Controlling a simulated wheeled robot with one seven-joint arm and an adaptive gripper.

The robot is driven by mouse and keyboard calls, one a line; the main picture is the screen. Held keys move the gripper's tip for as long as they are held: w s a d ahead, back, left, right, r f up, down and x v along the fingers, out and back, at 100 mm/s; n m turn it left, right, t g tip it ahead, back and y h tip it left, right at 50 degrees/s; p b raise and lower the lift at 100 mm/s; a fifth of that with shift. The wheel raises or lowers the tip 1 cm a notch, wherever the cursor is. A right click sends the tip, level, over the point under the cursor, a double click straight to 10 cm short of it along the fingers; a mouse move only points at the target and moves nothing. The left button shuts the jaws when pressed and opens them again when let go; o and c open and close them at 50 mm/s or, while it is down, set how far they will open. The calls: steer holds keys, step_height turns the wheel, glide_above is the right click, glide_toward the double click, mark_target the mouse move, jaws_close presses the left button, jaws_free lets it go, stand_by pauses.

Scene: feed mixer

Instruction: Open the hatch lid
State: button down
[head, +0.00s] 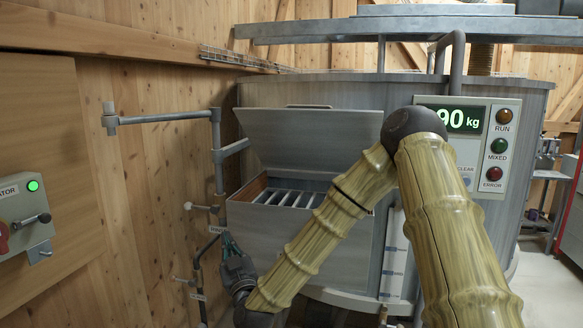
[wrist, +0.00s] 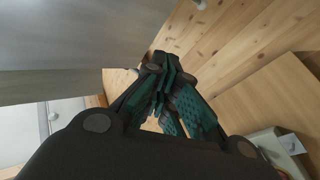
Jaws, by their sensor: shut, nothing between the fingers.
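My gripper (head: 229,243) is low at the left side of the hatch box, apart from the lid. In the wrist view my gripper (wrist: 163,82) has its dark green-padded fingers together with nothing between them. A grey panel (wrist: 70,55) fills the upper left there; I cannot tell whether it is the hatch box.
The grey mixer drum (head: 375,92) stands behind the hatch. A control panel (head: 470,150) with a "90 kg" display and lamps is on its right. Grey pipes (head: 217,150) run along the wooden wall at left. A switch box (head: 22,215) is at far left.

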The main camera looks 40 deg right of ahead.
steer(key=s+d+r+m+t+h+b, duration=0.1)
steer(key=d+r+m+h, duration=0.35)
steer(key=r, duration=0.75)
steer(key=m+g+h+b, duration=0.1)
steer(key=m+g+h, duration=0.3)
steer(key=m+h, duration=0.55)
glide_toward(292, 115)
steer(key=s+a+f+n+h, duration=0.3)
steer(key=s+a+f, duration=0.1)
steer(key=shift+p+x, duration=3.05)
steer(key=shift+x, duration=3.8)
steer(key=shift+w+d, duration=0.1)
steer(key=shift+d, duration=0.05)
